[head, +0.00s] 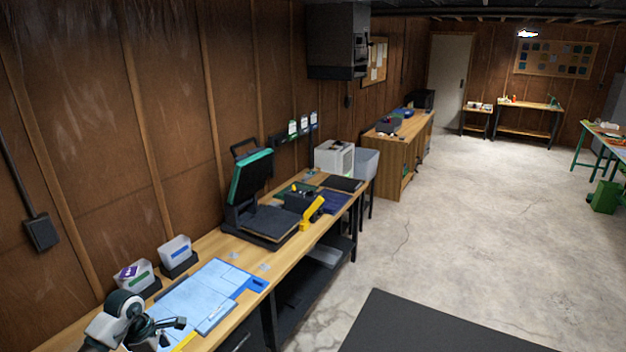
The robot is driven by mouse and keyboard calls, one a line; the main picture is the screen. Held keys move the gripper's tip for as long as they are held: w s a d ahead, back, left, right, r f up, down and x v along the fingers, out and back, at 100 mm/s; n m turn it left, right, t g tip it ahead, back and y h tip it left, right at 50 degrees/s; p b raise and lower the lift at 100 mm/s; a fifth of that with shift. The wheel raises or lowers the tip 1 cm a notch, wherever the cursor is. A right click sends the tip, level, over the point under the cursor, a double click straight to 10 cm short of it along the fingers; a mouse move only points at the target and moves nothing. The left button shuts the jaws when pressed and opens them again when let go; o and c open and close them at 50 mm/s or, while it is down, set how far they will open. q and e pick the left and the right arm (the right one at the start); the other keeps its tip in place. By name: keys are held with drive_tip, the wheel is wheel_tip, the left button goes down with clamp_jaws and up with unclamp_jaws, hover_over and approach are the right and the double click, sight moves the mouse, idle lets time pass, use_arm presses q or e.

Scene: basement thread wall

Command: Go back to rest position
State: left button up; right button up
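My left arm comes in at the bottom left corner of the head view. My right gripper is not in view.
Two small bins (176,250) stand along the wall side of the bench. Beyond the mat are an open heat press (250,180) and a yellow tool (311,213). A dark surface (420,325) lies at the bottom; the concrete floor (470,225) is largely clear.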

use_arm(q)
drive_tip(key=w+d+f+n+t+h, duration=0.35)
drive_tip(key=d+f+n+h, duration=0.55)
drive_tip(key=d+f, duration=0.65)
wheel_tip(320, 180, down, 18)
drive_tip(key=s+n+t+y, duration=0.15)
drive_tip(key=n+t, duration=0.65)
drive_tip(key=n, duration=1)
drive_tip(key=s+a+f+n+g+y, duration=0.1)
drive_tip(key=s+a+f+n+y, duration=0.25)
drive_tip(key=s+f+n, duration=0.4)
drive_tip(key=s+a+f+n+g+y, duration=0.15)
drive_tip(key=s+f+n+y, duration=0.25)
drive_tip(key=s+f, duration=0.6)
drive_tip(key=s+d+f+n+g, duration=0.1)
drive_tip(key=s+f+n+g, duration=0.1)
drive_tip(key=s, duration=0.8)
drive_tip(key=s+d+f+n+g+y, duration=0.1)
drive_tip(key=s+d+f+n+g, duration=0.1)
drive_tip(key=s+f, duration=0.5)
drive_tip(key=s+d+f+n+g, duration=0.2)
drive_tip(key=s+f+n+g, duration=0.2)
drive_tip(key=s, duration=1)
drive_tip(key=shift+s+f+n+y+b, duration=0.3)
drive_tip(key=shift+s+n+y, duration=0.1)
drive_tip(key=shift+n, duration=0.35)
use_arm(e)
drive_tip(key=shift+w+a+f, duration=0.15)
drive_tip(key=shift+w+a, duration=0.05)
